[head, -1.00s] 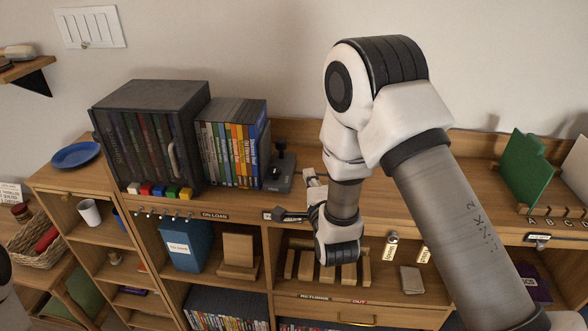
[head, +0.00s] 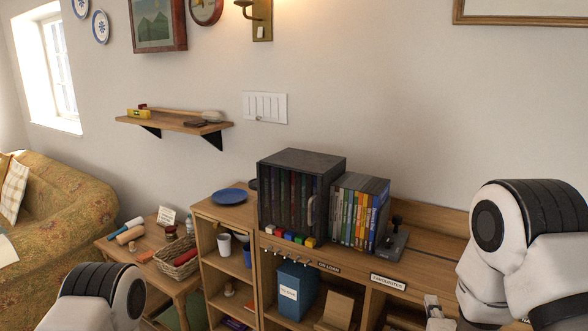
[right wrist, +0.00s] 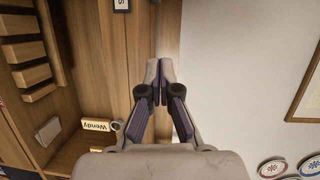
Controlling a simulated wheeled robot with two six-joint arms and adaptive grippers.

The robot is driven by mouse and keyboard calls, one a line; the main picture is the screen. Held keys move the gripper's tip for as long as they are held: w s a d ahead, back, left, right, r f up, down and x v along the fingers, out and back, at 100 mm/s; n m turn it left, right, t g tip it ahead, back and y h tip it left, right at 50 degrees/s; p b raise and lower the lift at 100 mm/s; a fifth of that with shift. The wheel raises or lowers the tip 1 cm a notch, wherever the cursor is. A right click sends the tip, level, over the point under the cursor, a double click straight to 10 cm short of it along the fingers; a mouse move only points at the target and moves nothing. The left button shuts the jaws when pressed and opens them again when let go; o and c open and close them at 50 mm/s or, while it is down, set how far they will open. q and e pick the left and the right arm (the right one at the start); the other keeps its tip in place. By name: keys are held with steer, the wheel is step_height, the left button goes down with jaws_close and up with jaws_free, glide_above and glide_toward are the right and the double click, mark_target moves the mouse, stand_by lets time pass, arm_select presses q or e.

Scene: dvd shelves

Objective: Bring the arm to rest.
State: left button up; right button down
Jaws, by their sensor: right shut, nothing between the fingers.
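My right gripper (head: 432,304) shows in part at the lower right of the head view, in front of the shelf unit's top edge. In the right wrist view its two fingers (right wrist: 160,68) are together with nothing between them. My right arm's white and black joint fills the right side of the head view. A joint of my left arm shows at the bottom left, but the left gripper is out of the picture.
The shelf unit (head: 423,258) carries a dark DVD case (head: 284,200), a row of DVDs (head: 358,210) and a blue plate (head: 229,196). A Wendy tag (right wrist: 96,125) hangs near the gripper in the wrist view. A side table with a basket (head: 176,261) stands left.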

steer(key=s+a+f+n+g+y, duration=0.1)
steer(key=s+f+n+g, duration=0.35)
steer(key=s+f, duration=0.65)
steer(key=s+a+f+n+g+y, duration=0.1)
steer(key=s+f+n+g+y, duration=0.15)
steer(key=s+f+g, duration=0.85)
steer(key=s+a+f+n, duration=0.1)
steer(key=s+f+n, duration=0.2)
steer(key=s+n, duration=0.2)
steer(key=s+a+f+n+g, duration=0.1)
steer(key=s+f+n, duration=0.2)
steer(key=s+n, duration=0.3)
steer(key=shift+s+f+n, duration=0.2)
steer(key=shift+f+n, duration=0.15)
steer(key=shift+n, duration=0.55)
